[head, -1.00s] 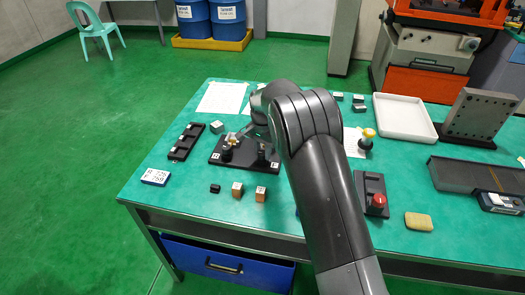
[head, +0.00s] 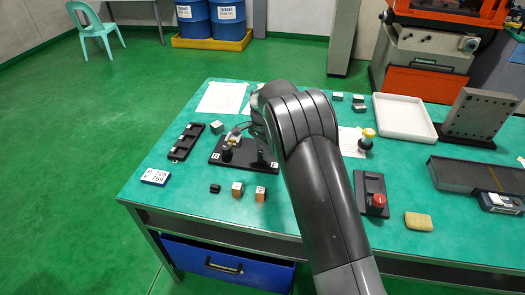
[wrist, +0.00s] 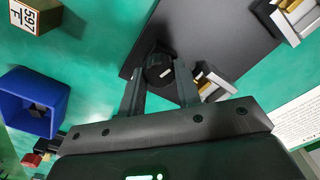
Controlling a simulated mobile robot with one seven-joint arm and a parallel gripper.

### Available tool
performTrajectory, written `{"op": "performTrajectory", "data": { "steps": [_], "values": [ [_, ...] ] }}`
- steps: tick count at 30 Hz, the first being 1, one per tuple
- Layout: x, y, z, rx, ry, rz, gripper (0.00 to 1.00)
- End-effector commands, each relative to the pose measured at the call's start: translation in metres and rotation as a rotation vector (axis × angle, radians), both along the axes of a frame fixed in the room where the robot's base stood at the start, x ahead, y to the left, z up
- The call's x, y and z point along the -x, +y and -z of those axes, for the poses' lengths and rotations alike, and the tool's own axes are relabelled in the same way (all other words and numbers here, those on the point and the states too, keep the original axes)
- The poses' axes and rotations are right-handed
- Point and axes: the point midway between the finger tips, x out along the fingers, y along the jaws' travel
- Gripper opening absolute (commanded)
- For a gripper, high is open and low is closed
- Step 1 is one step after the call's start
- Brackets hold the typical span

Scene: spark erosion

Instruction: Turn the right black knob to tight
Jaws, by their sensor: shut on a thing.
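A black base plate (head: 232,162) lies on the green table with two black knobs on it. The left knob (head: 227,154) stands clear in the head view. The right knob (head: 262,156) is partly covered by my arm there. In the wrist view, a round black knob with a white mark (wrist: 158,72) sits between the fingers of my gripper (wrist: 160,80), near the edge of the plate (wrist: 205,35). My gripper is shut on this knob, one finger on each side. My arm hides most of the gripper in the head view.
Wooden blocks (head: 237,189) and a small black piece (head: 215,188) lie in front of the plate. A black tray (head: 187,141) lies left of it. A blue open box (wrist: 35,102) shows in the wrist view. A red-button box (head: 371,190) stands to the right.

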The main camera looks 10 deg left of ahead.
Motion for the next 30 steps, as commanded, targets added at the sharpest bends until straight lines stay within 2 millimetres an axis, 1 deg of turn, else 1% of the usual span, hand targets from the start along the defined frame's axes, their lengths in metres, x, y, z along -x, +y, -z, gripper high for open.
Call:
{"op": "performTrajectory", "data": {
  "steps": [2, 3, 11, 17, 20, 23, 30],
  "values": [
    [-0.001, 0.000, 0.000, 0.001, -0.002, 0.000, 0.08],
    [-0.001, 0.000, 0.000, 0.001, -0.002, 0.000, 0.31],
    [0.000, 0.000, 0.000, 0.000, -0.001, -0.001, 0.52],
    [0.000, 0.000, 0.000, 0.000, 0.000, -0.001, 0.52],
    [0.000, 0.000, -0.004, -0.001, -0.002, -0.001, 0.52],
    [-0.001, 0.000, -0.016, -0.002, -0.003, -0.001, 0.52],
    [-0.001, 0.000, -0.064, -0.002, -0.004, -0.001, 0.52]
  ]
}}
